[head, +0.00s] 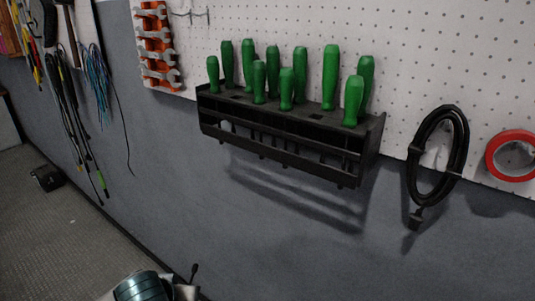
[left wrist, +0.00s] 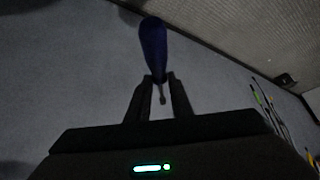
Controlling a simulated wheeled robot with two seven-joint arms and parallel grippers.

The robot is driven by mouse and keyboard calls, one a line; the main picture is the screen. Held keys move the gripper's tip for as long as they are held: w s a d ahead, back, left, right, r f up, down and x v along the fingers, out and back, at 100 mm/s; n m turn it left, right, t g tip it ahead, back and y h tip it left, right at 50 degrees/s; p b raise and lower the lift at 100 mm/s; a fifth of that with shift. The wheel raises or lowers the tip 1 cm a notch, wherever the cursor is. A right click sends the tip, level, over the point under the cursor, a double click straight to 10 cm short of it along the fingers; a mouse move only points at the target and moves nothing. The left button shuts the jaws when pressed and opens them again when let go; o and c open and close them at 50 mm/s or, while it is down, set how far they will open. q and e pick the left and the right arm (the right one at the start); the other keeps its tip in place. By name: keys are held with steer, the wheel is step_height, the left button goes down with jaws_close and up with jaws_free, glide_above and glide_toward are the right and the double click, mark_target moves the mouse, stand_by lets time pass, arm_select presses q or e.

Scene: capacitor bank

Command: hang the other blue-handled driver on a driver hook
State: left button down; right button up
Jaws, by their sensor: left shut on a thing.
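In the left wrist view, my left gripper (left wrist: 158,78) is shut on a driver with a dark blue handle (left wrist: 153,45). The handle points away past the fingertips, and a short thin end (left wrist: 162,96) shows between the fingers. In the head view, thin wire hooks (head: 190,14) stick out of the white pegboard at the top, left of centre; they look empty, and I cannot tell if they are driver hooks. No other blue-handled driver shows. My right gripper is not in view.
A black rack (head: 290,140) with several green-handled drivers is on the wall. Orange-held wrenches (head: 158,45) hang left of it. A coiled black cable (head: 438,155) and red tape roll (head: 513,156) hang on the right. Loose cables (head: 75,130) hang at left. The wall below the rack is clear.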

arm_select(q)
steer(key=shift+w, duration=0.1)
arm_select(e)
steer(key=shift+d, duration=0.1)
arm_select(q)
steer(key=shift+r, duration=0.1)
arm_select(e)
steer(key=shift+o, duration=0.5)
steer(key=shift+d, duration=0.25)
